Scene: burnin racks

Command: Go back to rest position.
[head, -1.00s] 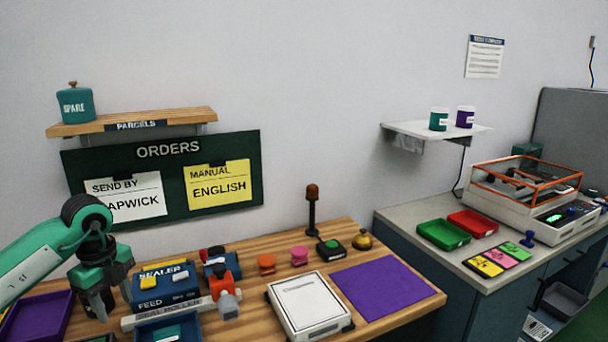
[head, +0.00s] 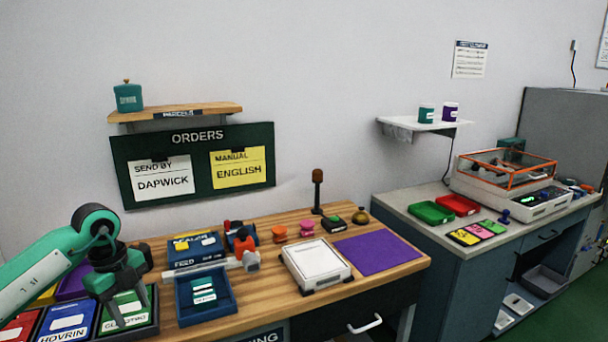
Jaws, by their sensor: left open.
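My left gripper (head: 130,312) is at the lower left of the head view, pointing down with its fingers apart and nothing between them. It hangs in front of the green box marked with a white label (head: 112,322) in a dark tray at the table's left end. I cannot tell whether the fingers touch that box. My right gripper is not in view.
The wooden table (head: 385,277) holds a blue tray (head: 232,300), the sealer (head: 193,248), a white flat device (head: 316,262) and a purple mat (head: 378,252). An orders board (head: 283,153) hangs behind. A grey counter (head: 420,232) stands at right.

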